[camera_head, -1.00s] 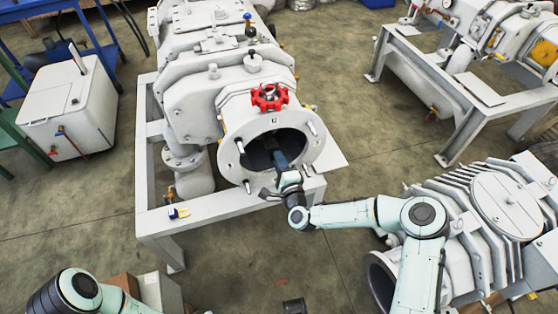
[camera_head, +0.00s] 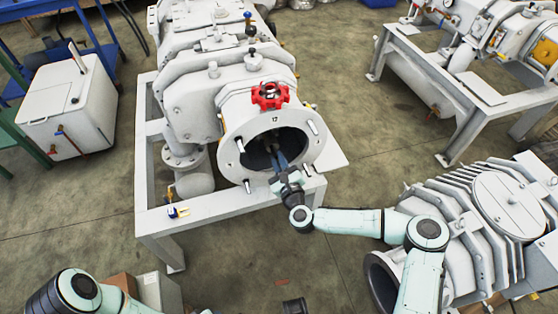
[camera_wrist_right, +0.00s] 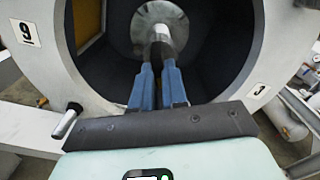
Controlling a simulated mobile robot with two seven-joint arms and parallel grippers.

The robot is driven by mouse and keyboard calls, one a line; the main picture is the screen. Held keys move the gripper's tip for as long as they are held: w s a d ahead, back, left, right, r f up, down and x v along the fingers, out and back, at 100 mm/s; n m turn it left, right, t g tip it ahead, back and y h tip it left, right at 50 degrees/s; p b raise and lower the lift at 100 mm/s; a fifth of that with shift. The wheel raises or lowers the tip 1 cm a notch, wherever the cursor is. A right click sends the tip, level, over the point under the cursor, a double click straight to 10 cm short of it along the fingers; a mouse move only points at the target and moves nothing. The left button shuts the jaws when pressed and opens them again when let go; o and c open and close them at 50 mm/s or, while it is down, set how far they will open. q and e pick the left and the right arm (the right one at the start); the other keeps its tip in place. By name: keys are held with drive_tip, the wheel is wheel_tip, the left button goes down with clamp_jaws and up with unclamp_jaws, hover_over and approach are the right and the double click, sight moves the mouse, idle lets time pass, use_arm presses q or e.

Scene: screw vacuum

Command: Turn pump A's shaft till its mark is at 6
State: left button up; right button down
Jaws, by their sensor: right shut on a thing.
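Pump A (camera_head: 268,118) is the pale grey pump with a round open flange and a label that looks like 12 at the top. My right gripper (camera_head: 277,157) reaches into the flange opening. In the right wrist view its blue fingers (camera_wrist_right: 160,68) are shut on the pale shaft (camera_wrist_right: 161,36), which stands out from a round grey disc. No mark on the shaft can be made out; the fingers hide part of it. A label that reads like 9 (camera_wrist_right: 25,33) is at the flange's left, and a partly legible one (camera_wrist_right: 260,89) at its right. My left gripper is out of view.
Studs (camera_wrist_right: 67,120) stick out of the flange around the opening. A small yellow and blue item (camera_head: 178,212) lies on the frame. A finned grey machine (camera_head: 480,220) stands at the right, near my right arm.

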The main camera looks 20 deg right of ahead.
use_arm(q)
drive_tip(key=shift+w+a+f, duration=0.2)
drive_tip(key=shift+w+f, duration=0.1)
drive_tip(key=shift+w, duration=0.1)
use_arm(e)
drive_tip(key=m, duration=0.5)
drive_tip(key=shift+a, duration=0.1)
drive_tip(key=c, duration=1.2)
unclamp_jaws()
drive_tip(key=shift+o, duration=0.2)
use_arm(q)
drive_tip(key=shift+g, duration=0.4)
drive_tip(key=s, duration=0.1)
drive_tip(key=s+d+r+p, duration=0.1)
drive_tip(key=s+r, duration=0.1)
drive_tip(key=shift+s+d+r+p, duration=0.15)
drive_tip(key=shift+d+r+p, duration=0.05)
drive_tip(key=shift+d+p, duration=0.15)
use_arm(e)
drive_tip(key=s, duration=1.3)
drive_tip(key=shift+s+d, duration=0.2)
drive_tip(key=shift+d, duration=0.05)
